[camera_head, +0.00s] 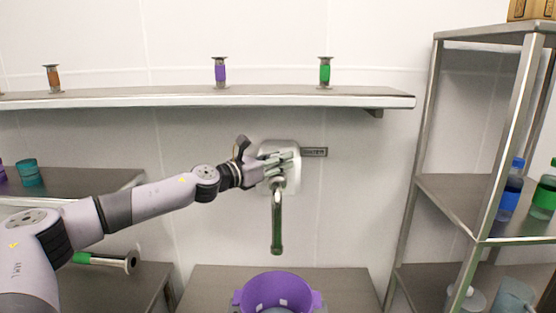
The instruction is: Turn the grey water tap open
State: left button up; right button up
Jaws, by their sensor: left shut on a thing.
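The grey water tap has a squarish metal plate (294,183) on the white wall and a spout (277,220) that hangs straight down. My left gripper (283,160) reaches in from the left and is shut on the tap's handle, in front of the plate. The fingers hide most of the handle, so I cannot tell how far it is turned. I see no water at the spout's end. My right gripper is not in view.
A purple tub (277,289) stands on the low counter (210,285) under the spout. A wall shelf (200,98) with several coloured spools runs above my arm. A metal rack (428,210) with blue and green bottles stands on the right.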

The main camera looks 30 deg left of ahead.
pick_arm(q)
jog(key=shift+r+n+y, duration=0.1)
jog(key=shift+n+y, duration=0.4)
jog(key=shift+y, duration=0.2)
jog(key=n+y, duration=0.1)
jog(key=y, duration=0.2)
jog(key=n+y, duration=0.2)
jog(key=shift+d+f+y, duration=0.15)
jog(key=shift+f+y, duration=0.05)
jog(key=shift+y, duration=0.2)
jog(key=n+g+y, duration=0.2)
jog(key=n+y, duration=0.3)
jog(key=y, duration=0.1)
jog(key=n+g+y, duration=0.5)
jog(key=g+y, duration=0.1)
jog(key=shift+r+n+g+y, duration=0.1)
jog(key=shift+n+g+y, duration=0.45)
jog(key=shift+n+g, duration=0.6)
jog(key=shift+n+g+y, duration=0.55)
jog(key=shift+n+g, duration=0.2)
jog(key=shift+g, duration=0.7)
jog(key=shift+a+r, duration=0.1)
jog(key=shift+a, duration=0.1)
jog(key=o, duration=1.2)
jog(key=shift+c, duration=0.2)
jog(key=shift+d, duration=0.1)
